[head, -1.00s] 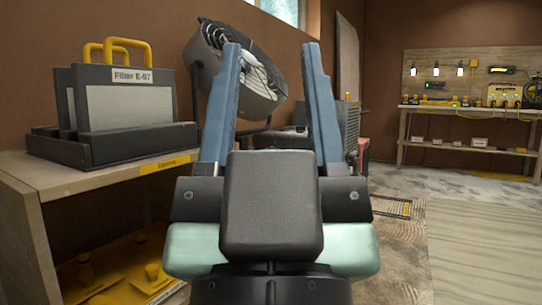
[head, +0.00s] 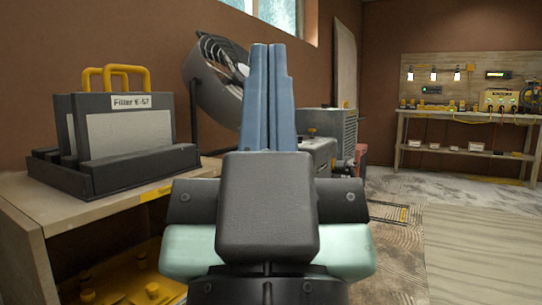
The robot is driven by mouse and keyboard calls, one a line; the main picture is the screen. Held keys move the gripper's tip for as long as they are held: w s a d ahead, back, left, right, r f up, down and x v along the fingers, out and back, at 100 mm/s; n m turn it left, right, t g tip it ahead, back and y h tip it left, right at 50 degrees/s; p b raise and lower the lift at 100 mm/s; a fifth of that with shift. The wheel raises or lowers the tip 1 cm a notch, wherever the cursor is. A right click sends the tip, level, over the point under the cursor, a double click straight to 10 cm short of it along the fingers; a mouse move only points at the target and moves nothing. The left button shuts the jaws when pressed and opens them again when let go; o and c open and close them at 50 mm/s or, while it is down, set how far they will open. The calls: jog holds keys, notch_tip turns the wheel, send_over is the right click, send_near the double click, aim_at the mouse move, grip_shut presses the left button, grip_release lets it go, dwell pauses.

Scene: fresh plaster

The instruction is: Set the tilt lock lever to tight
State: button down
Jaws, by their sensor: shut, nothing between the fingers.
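A large dark drum fan (head: 211,84) stands against the brown wall on a bracket stand, tilted up. My gripper (head: 268,50) is in front of the camera with its two blue fingers pressed together, pointing up and away. Nothing shows between the fingers. In the picture the fingers cover the right part of the fan. I cannot make out the tilt lock lever; it may be hidden behind my gripper or too small to tell.
A wooden shelf unit (head: 28,232) at left bears a dark tray (head: 122,170) with filter cases (head: 128,122). Grey machines (head: 335,135) stand beyond the fingers. A workbench (head: 463,116) with tools stands far right. The floor at right (head: 480,240) is clear.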

notch_tip(320, 180, up, 18)
jog(key=p, duration=1.5)
jog(key=shift+f, duration=0.2)
